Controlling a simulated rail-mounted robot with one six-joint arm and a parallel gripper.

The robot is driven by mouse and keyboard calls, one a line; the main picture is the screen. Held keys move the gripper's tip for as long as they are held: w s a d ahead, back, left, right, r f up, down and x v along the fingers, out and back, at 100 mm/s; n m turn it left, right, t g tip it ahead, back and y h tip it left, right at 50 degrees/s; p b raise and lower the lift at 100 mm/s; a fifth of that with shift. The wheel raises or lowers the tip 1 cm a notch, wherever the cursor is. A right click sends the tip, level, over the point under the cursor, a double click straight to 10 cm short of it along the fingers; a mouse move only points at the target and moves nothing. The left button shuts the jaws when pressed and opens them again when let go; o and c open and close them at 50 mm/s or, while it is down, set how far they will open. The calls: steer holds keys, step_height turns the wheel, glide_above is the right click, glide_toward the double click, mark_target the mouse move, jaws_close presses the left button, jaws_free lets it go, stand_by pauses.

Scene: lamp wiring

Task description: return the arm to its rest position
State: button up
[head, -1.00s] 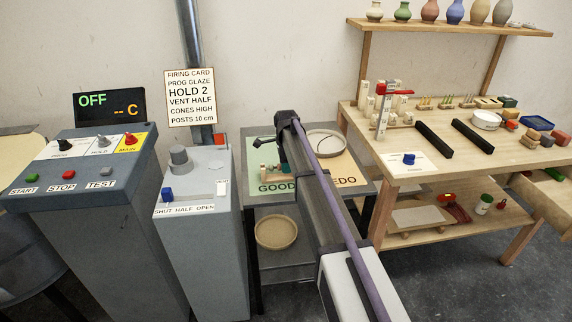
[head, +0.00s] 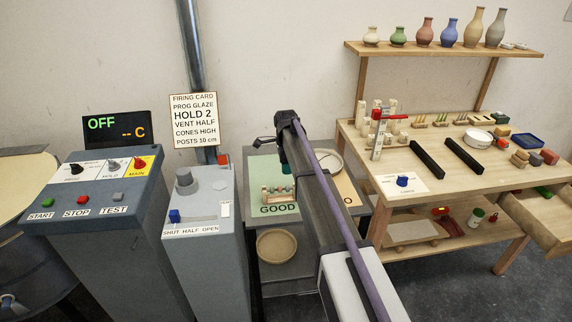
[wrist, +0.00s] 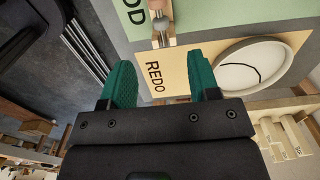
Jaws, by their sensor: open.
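My arm (head: 330,215) reaches out over a low table with a green GOOD area (head: 262,172) and a tan REDO area (head: 348,192). My gripper (wrist: 163,82) shows two green fingers spread apart with nothing between them, above the REDO side in the wrist view. In the head view the gripper (head: 284,158) is partly hidden by the arm's end. A small wooden rack with pegs (head: 277,193) stands on the GOOD area, apart from the fingers as far as I can tell. A round pale dish (wrist: 255,66) lies on the REDO area.
A grey control console (head: 95,185) reading OFF and a grey post with a blue slider (head: 195,215) stand at left. A wooden workbench (head: 440,180) with tools and blocks is at right. A tan bowl (head: 277,246) sits on the lower shelf. A firing card (head: 194,120) hangs behind.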

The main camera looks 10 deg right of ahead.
steer(key=s+a+n, duration=0.2)
steer(key=s+n, duration=1.6)
steer(key=s, duration=2)
steer(key=shift+s+a+n, duration=0.15)
steer(key=shift+a+n, duration=0.05)
steer(key=shift+n, duration=0.2)
steer(key=shift+r, duration=0.1)
